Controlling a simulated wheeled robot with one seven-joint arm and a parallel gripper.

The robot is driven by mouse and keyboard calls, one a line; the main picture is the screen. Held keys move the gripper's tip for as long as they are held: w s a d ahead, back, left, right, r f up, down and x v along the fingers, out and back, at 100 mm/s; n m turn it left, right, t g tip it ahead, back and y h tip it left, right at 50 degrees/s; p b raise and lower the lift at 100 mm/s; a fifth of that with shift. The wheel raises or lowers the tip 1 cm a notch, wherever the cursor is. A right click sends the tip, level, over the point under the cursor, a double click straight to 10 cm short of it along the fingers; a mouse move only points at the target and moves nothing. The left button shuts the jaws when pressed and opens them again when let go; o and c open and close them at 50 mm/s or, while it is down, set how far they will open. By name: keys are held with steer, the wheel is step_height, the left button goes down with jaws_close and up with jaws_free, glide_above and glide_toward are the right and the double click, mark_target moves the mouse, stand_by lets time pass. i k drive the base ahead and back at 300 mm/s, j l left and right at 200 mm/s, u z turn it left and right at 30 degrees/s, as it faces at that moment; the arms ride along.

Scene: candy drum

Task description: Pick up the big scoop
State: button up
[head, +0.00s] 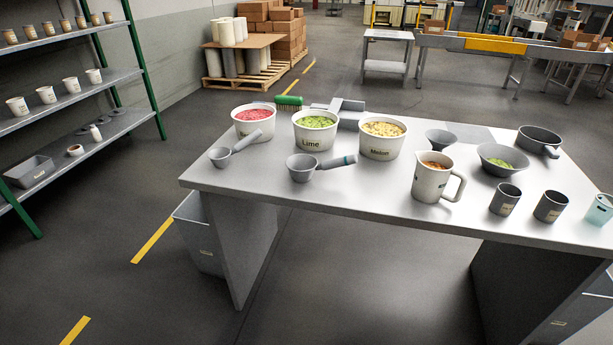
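Two grey scoops lie on the grey table, left of its middle. The scoop in front of the Lime tub (302,168) looks the bigger one. It has a round bowl, and its handle points right with a teal band near the end. The smaller-looking scoop (220,156) lies to its left, with its handle pointing up and right, in front of the tub of red candy (254,130). Both lie free on the table top. My gripper is not in view.
The Lime tub (315,143) and Melon tub (382,153) stand behind the scoops. A white jug (428,182), dark cups (505,200), a grey bowl (502,170) and a dark pan (540,141) stand to the right. The table's front left is bare; shelves (70,90) stand at left.

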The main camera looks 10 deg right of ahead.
mark_target(301, 167)
steer(key=i+j+u, duration=0.2)
steer(key=u, duration=0.25)
steer(key=i+u, duration=0.45)
steer(key=i+l, duration=0.35)
